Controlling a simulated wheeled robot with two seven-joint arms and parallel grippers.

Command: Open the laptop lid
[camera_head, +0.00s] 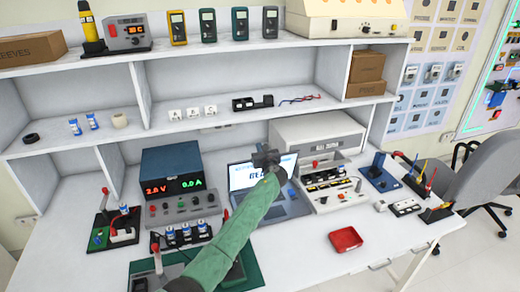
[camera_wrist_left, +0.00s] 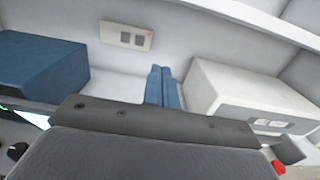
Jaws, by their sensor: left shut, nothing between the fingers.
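The laptop (camera_head: 245,173) stands on the bench between the blue power supply and the white instrument. Its lid is raised, and the lit screen faces me with dark lettering on it. The laptop base (camera_head: 290,207) lies flat in front, partly hidden by my green left arm. My left gripper (camera_head: 266,156) is in front of the upper right part of the screen and covers some of it. In the left wrist view its two blue fingers (camera_wrist_left: 165,80) are together with nothing between them. I cannot tell whether it touches the lid. My right gripper is not in view.
The blue power supply (camera_head: 172,167) is left of the laptop; the large white instrument (camera_head: 318,135) is behind it on the right. A fuse-like module panel (camera_head: 330,184) stands close on the right. A red tray (camera_head: 345,239) lies at the front, with clear bench around it.

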